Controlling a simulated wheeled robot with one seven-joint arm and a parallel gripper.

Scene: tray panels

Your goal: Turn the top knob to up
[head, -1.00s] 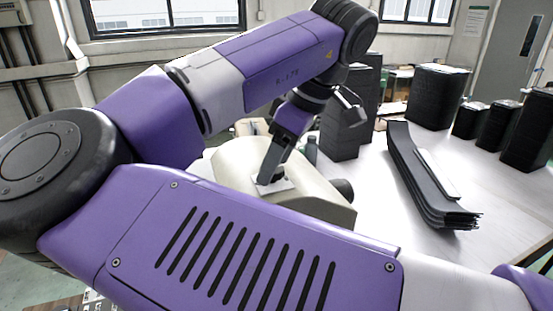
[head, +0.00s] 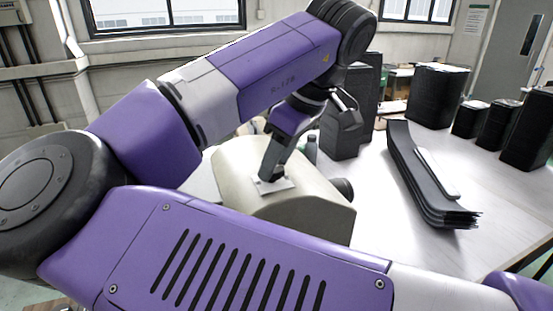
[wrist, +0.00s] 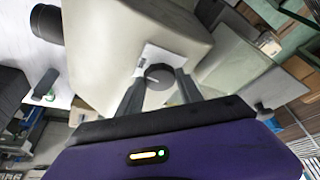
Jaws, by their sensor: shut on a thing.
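A beige, rounded housing (head: 310,205) stands on the white table. On its top is a small white plate (head: 288,186), which also shows in the wrist view (wrist: 148,58). A round dark knob (wrist: 159,75) with a pale line on its face sits at the plate in the wrist view. My gripper (wrist: 160,84) has its two fingers on either side of the knob and is shut on it. In the head view my gripper (head: 268,175) reaches down onto the plate and hides the knob.
A stack of long dark curved panels (head: 425,175) lies on the white table (head: 375,230) to the right. Black stacks (head: 438,95) stand farther back. A dark cylinder (wrist: 46,23) sticks out of the housing's side. My own arm covers much of the head view.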

